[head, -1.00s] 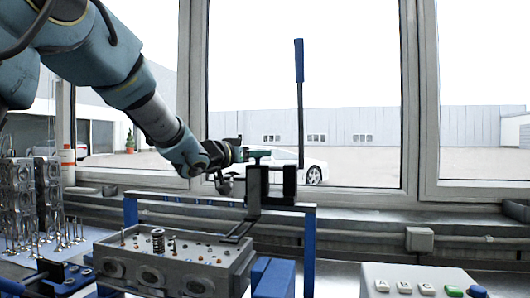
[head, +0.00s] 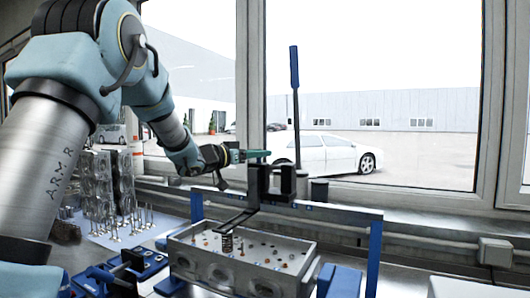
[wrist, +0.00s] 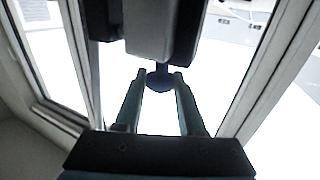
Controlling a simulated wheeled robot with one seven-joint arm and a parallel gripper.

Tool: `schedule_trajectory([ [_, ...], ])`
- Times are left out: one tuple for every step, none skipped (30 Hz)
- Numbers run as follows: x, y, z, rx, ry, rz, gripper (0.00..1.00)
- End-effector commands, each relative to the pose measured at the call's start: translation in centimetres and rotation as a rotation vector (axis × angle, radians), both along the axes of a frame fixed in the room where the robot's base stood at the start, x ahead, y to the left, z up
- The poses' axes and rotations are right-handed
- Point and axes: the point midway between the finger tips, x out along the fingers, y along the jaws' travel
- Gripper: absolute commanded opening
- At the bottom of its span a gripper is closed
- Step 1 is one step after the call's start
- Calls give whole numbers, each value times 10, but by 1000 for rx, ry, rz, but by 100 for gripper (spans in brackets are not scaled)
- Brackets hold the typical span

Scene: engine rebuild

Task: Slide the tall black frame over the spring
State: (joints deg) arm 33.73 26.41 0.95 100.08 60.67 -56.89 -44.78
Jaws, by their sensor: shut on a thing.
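The tall black frame (head: 254,188) hangs upright in the head view, with a foot reaching down to the left. A long lever with a blue handle (head: 295,68) rises at its right side and appears joined to it. My gripper (head: 262,155) is shut on the frame's top. The dark coil spring (head: 227,243) stands on the grey cylinder head (head: 240,272). The frame's foot is just above or behind the spring's top; the exact gap is unclear.
A blue stand (head: 375,250) with a crossbar rises behind and right of the cylinder head. Several valves (head: 125,222) and metal parts (head: 103,180) stand at left. Blue fixtures (head: 100,280) lie front left. A button panel (head: 465,288) is front right. A window is behind.

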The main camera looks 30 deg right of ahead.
Motion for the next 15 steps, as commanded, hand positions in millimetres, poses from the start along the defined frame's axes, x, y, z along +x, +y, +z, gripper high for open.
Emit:
schedule_trajectory([
  [0,0,0,0,0,0,0],
  [0,0,0,0,0,0,0],
  [0,0,0,0,0,0,0],
  [0,0,0,0,0,0,0],
  [0,0,0,0,0,0,0],
  [0,0,0,0,0,1,0],
  [0,0,0,0,0,1,0],
  [0,0,0,0,0,1,0],
  [0,0,0,0,0,1,44],
  [0,0,0,0,0,1,47],
  [0,0,0,0,0,1,50],
  [0,0,0,0,0,0,55],
  [0,0,0,0,0,0,58],
  [0,0,0,0,0,0,62],
  [0,0,0,0,0,0,66],
])
